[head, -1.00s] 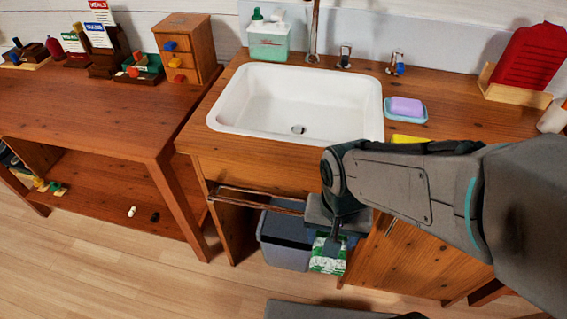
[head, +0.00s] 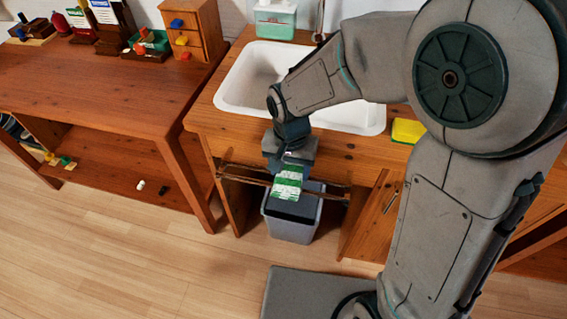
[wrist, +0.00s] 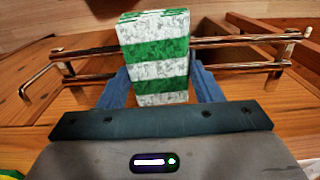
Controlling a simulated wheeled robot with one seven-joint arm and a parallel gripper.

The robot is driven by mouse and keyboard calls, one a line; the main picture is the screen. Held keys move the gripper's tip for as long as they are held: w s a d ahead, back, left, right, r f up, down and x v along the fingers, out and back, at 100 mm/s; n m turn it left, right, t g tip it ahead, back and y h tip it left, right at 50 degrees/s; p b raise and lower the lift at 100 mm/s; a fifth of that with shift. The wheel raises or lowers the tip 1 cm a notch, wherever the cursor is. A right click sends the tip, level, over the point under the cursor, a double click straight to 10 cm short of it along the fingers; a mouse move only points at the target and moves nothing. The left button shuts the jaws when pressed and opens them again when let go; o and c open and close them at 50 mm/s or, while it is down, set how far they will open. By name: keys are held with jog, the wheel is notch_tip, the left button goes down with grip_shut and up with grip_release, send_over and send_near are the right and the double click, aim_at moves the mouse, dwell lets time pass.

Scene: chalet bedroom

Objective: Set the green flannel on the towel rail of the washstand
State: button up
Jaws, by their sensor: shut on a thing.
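The green-and-white striped flannel (head: 288,186) is held in my gripper (head: 290,164) at the front of the washstand (head: 222,132). In the wrist view the flannel (wrist: 154,58) stands between the two blue fingers of my gripper (wrist: 160,88), which are shut on it. The towel rail (head: 240,178) has two bars and runs behind or under the flannel, near its middle. The rail also shows on both sides of the flannel in the wrist view (wrist: 235,67). I cannot tell whether the flannel touches the bars or lies across them.
A grey bin (head: 291,226) stands below the rail. The white basin (head: 237,100) is set in the top, with a yellow sponge (head: 407,131) to its right. A wooden bench (head: 95,100) stands to the left. The floor in front is partly clear.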

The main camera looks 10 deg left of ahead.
jog(key=shift+w+a+f, duration=0.7)
jog(key=shift+w+a, duration=0.2)
jog(key=shift+f, duration=0.15)
jog(key=shift+f, duration=0.15)
jog(key=o, duration=1)
jog(key=shift+c, duration=0.2)
